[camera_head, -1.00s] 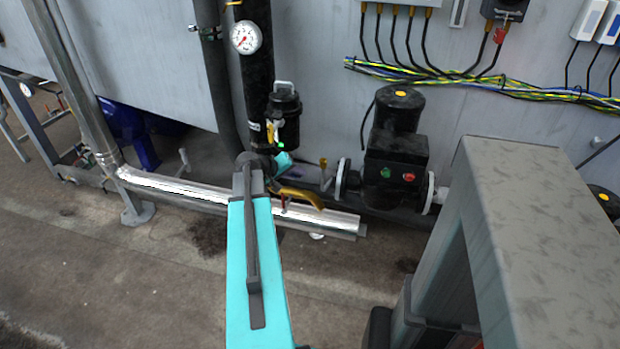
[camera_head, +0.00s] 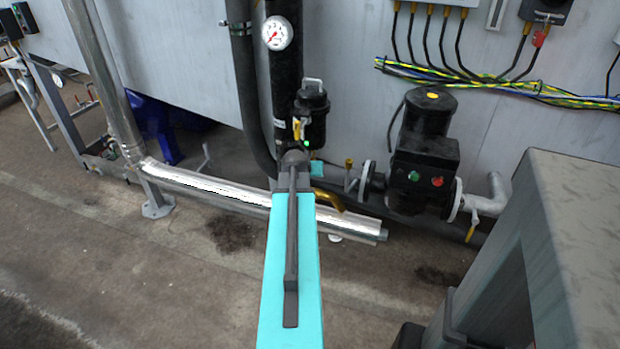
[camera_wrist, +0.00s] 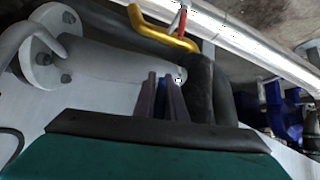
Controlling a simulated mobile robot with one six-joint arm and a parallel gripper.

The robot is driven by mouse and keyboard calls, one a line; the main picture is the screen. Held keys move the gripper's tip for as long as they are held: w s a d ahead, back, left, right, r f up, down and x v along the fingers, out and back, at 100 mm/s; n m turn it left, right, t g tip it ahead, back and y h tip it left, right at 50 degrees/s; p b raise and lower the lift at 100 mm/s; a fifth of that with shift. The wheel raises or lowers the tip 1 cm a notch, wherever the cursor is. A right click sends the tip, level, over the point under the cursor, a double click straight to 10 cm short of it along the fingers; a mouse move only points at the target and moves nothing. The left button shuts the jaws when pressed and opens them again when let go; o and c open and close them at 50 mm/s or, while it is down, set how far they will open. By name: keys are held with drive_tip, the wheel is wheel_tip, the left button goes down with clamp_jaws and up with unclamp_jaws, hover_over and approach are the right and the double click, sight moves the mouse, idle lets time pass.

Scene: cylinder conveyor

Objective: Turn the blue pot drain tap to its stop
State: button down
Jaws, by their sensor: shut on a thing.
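In the wrist view, the two dark fingers of my gripper (camera_wrist: 161,98) are shut on a narrow blue piece, the blue tap (camera_wrist: 161,86). Only a thin strip of the tap shows between the fingers, so its angle cannot be told. In the head view, the black pot (camera_head: 313,112) with a top handle stands against the black vertical pipe. My cyan arm reaches to just below the pot. The arm hides the fingers and the tap in that view.
A yellow curved lever (camera_head: 328,201) is close right of my arm; it also shows in the wrist view (camera_wrist: 160,32) near a red lever (camera_wrist: 182,21). A silver pipe (camera_head: 225,195) runs low behind. A black pump (camera_head: 425,160) and grey block (camera_head: 570,220) stand right.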

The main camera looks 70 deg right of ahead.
drive_tip(key=shift+w+f+t, duration=0.1)
drive_tip(key=shift+w+t, duration=0.15)
drive_tip(key=shift+t, duration=0.15)
drive_tip(key=shift+m, duration=0.3)
drive_tip(key=c, duration=1.8)
unclamp_jaws()
drive_tip(key=shift+d+f, duration=0.1)
